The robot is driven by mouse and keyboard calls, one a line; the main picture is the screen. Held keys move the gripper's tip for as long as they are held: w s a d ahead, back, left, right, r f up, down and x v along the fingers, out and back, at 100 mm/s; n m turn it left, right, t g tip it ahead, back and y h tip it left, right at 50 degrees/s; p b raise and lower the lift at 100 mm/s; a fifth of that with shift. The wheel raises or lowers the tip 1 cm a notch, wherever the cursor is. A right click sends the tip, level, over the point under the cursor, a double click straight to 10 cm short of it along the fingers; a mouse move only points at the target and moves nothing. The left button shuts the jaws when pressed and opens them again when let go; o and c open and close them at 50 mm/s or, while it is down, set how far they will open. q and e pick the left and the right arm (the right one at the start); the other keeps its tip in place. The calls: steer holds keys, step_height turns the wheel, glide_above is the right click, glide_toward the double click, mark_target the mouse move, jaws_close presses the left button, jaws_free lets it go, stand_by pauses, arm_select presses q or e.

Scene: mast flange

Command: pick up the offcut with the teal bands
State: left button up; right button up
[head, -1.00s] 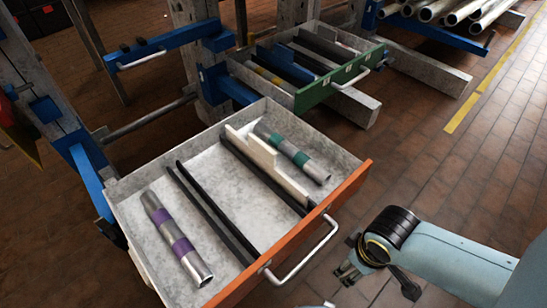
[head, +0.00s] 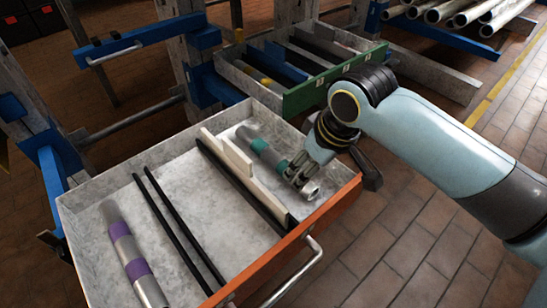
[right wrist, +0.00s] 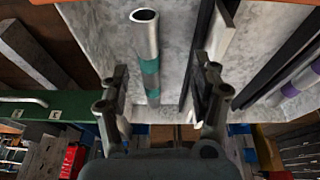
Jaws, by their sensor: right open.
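The offcut with the teal bands (head: 258,146), a grey metal tube, lies in the right compartment of the orange-fronted drawer (head: 290,245). My right gripper (head: 300,170) is over the tube's near end and hides part of it. In the right wrist view, the open fingers of the right gripper (right wrist: 163,74) stand either side of the line of the teal-banded offcut (right wrist: 150,67), which is nearer the left finger. The jaws are not closed on it. My left gripper is not in view.
A purple-banded offcut (head: 122,247) lies in the left compartment. Black dividers (head: 180,225) and a pale stepped strip (head: 228,155) stand in the drawer, the strip close beside the teal-banded tube. A green-fronted drawer (head: 318,88) is open behind. Pipes (head: 470,12) lie on a rack at the back right.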

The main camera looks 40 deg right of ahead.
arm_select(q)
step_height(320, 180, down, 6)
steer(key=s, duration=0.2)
arm_select(e)
glide_toward(275, 155)
steer(key=shift+s+d+f+t, duration=0.2)
steer(key=shift+s+f, duration=0.1)
steer(key=shift+s, duration=0.2)
steer(key=shift+s+d+f+t, duration=0.2)
steer(key=shift+s+f, duration=0.1)
steer(key=shift+s, duration=0.15)
steer(key=b+x, duration=0.3)
steer(key=x, duration=0.2)
steer(key=shift+a, duration=0.1)
steer(key=w+f+b, duration=0.3)
steer(key=f+b, duration=0.1)
steer(key=shift+a+f, duration=0.15)
steer(key=shift+a, duration=0.1)
steer(key=shift+w, duration=0.15)
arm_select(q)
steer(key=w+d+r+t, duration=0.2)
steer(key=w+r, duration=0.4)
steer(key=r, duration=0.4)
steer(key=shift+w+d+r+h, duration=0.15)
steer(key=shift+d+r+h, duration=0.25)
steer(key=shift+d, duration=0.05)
arm_select(e)
jaws_close()
